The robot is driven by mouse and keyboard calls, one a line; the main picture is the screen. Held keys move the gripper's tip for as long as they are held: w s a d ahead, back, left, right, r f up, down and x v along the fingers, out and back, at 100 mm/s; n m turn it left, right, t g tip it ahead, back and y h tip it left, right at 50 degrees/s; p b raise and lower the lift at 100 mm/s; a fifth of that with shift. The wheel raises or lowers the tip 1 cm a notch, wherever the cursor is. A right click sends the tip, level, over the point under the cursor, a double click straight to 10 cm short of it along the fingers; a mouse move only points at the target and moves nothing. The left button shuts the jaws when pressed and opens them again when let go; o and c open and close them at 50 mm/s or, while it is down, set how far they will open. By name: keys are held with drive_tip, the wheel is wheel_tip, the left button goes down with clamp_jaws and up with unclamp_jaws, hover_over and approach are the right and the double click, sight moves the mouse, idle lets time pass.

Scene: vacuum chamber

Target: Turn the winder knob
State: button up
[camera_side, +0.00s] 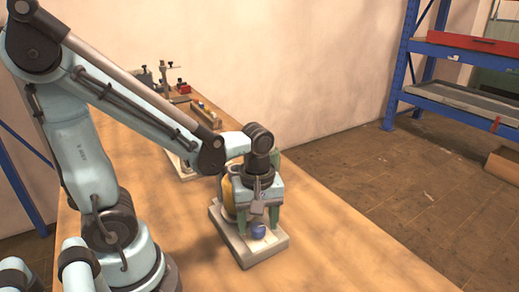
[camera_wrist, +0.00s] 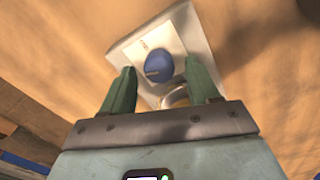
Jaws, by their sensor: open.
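The winder knob (camera_side: 257,230) is a round blue knob on a pale plate-like base (camera_side: 262,250) on the wooden table. In the wrist view the blue knob (camera_wrist: 159,67) sits on the white base (camera_wrist: 190,30), with a ring-shaped part partly hidden below it. My gripper (camera_side: 258,220) points down over the base. In the wrist view my gripper's green fingers (camera_wrist: 160,80) are apart on either side of the knob, with nothing held. I cannot tell whether they touch it. A yellow rounded part (camera_side: 228,194) of the device shows behind my gripper.
Several small fixtures and blocks (camera_side: 205,115) stand at the back of the table, with a red-topped piece (camera_side: 183,88) among them. The table (camera_side: 330,240) is clear to the right of the base. A blue shelf rack (camera_side: 405,60) stands beyond it.

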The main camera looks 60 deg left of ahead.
sight(258, 225)
drive_tip(key=c, duration=1)
drive_tip(key=m, duration=0.4)
drive_tip(key=shift+w+m, duration=0.1)
drive_tip(key=shift+m, duration=0.3)
drive_tip(key=shift+c, duration=0.2)
drive_tip(key=o, duration=1)
drive_tip(key=shift+o, duration=0.2)
wheel_tip(258, 225, up, 12)
